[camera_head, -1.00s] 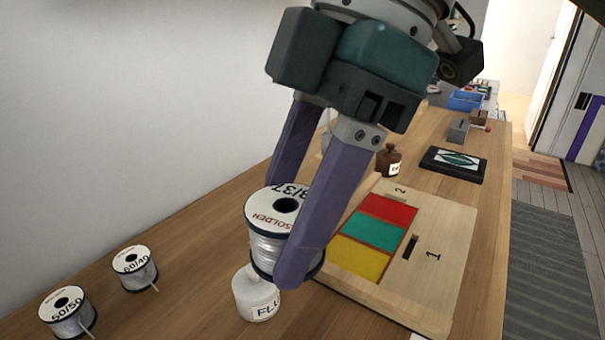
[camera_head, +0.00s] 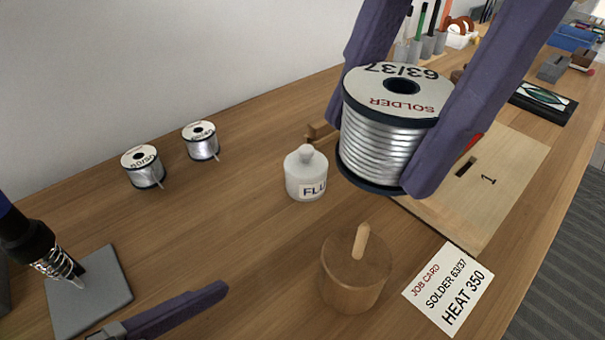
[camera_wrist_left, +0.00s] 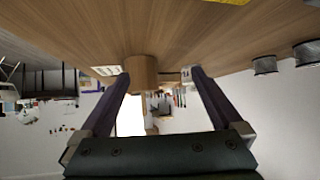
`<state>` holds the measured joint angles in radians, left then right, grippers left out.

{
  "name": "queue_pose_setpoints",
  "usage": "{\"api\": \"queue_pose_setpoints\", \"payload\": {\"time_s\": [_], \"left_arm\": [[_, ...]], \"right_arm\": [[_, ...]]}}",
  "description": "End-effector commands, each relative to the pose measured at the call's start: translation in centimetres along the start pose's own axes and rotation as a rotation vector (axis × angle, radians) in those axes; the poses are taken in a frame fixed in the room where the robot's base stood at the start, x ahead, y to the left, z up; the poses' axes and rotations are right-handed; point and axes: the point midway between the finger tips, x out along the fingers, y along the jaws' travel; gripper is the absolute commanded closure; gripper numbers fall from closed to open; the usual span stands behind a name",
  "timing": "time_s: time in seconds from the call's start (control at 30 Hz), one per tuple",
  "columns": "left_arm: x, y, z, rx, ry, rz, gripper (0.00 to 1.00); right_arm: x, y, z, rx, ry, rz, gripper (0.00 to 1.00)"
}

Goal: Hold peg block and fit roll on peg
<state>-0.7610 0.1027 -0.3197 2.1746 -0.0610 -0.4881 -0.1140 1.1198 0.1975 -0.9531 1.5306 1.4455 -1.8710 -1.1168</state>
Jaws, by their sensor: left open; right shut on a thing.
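The solder roll (camera_head: 385,140), marked 63/37, is held between the purple fingers of my right gripper (camera_head: 405,120). It is upright and raised above the bench, with its centre hole facing up. The wooden peg block (camera_head: 352,278) stands on the bench below it, nearer the front, with its peg upright. The roll is apart from the peg. My left gripper shows one finger (camera_head: 175,312) at the lower left, to the left of the peg block. In the left wrist view, my left gripper (camera_wrist_left: 155,75) is open, with the peg block (camera_wrist_left: 141,73) beyond and between its fingertips.
A white flux jar (camera_head: 306,175) stands behind the peg block. Two smaller rolls, 50/50 (camera_head: 143,167) and 60/40 (camera_head: 201,141), stand at the back left. A job card (camera_head: 448,288) lies right of the block. A soldering iron (camera_head: 40,250) is at the left over a grey pad (camera_head: 95,300).

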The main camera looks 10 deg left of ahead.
Motion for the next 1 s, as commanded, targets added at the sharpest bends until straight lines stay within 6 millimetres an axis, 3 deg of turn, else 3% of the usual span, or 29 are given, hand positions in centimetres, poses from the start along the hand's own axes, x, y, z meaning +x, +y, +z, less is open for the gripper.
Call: {"api": "queue_pose_setpoints", "payload": {"time_s": [0.2,0.47,1.0], "left_arm": [[-0.7,2.9,-1.4,0.014,0.181,0.034,0.0],[-0.2,3.7,-2.3,0.017,0.246,0.04,0.0],[8.9,4.0,-4.6,0.017,0.244,0.04,0.0]], "right_arm": [[-0.1,0.0,0.0,0.0,0.001,0.002,1.0],[-0.1,0.0,0.0,0.0,0.001,0.002,1.0],[-0.1,0.0,0.0,0.0,0.001,0.002,1.0]]}}
